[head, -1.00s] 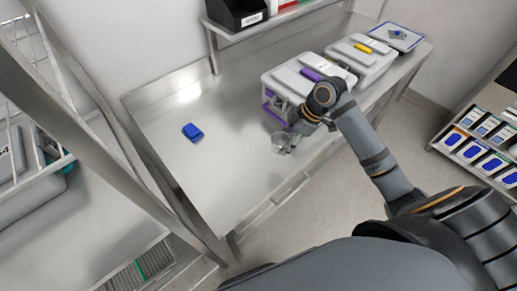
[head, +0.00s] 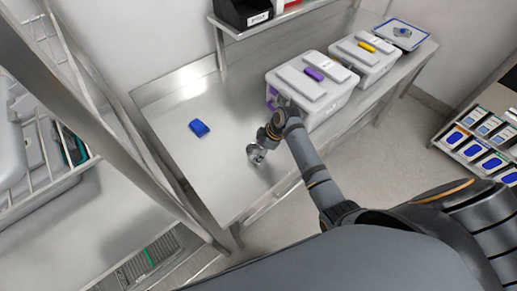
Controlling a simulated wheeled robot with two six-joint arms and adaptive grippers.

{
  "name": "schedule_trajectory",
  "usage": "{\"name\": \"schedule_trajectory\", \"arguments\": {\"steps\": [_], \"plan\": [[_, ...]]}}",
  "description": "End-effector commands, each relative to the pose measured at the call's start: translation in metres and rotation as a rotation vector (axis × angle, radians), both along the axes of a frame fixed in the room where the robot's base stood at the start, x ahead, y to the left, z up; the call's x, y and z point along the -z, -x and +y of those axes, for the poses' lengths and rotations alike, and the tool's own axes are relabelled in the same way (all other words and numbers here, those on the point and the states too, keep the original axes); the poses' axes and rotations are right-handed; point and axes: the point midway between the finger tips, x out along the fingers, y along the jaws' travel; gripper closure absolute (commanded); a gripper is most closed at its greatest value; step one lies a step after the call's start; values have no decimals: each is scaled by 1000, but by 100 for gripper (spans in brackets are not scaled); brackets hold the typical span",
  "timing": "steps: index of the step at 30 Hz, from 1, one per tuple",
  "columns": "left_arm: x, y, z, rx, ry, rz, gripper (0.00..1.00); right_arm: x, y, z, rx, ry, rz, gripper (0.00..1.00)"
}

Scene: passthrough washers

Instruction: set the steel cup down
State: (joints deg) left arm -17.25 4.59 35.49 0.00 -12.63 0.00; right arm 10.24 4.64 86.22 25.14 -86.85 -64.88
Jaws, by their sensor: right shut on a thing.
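The steel cup (head: 253,151) is a small, shiny grey cup near the front middle of the steel table (head: 190,165). My right gripper (head: 259,156) is shut on it. The arm comes in from the lower right, and the gripper hides part of the cup. I cannot tell whether the cup's base touches the table. My left gripper is not in view.
A blue block (head: 199,128) lies on the table left of the cup. A white lidded box with a purple handle (head: 313,74) stands right of it, and another with a yellow handle (head: 366,47) farther right. The table between blue block and cup is clear.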

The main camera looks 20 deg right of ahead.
Motion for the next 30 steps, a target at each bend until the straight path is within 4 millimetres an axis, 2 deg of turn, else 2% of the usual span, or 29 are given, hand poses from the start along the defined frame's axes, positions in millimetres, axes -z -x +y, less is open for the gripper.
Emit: {"name": "schedule_trajectory", "arguments": {"steps": [8,9,14,25,30], "plan": [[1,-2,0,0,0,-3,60,2,0,0,0,-1,-1,78],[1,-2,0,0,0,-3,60,3,0,0,0,-1,-1,44],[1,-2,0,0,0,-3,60,2,0,0,0,-1,-1,24],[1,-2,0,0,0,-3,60,-3,0,-2,1,0,-3,24],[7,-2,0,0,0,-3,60,-32,5,-15,0,3,-7,24]]}}
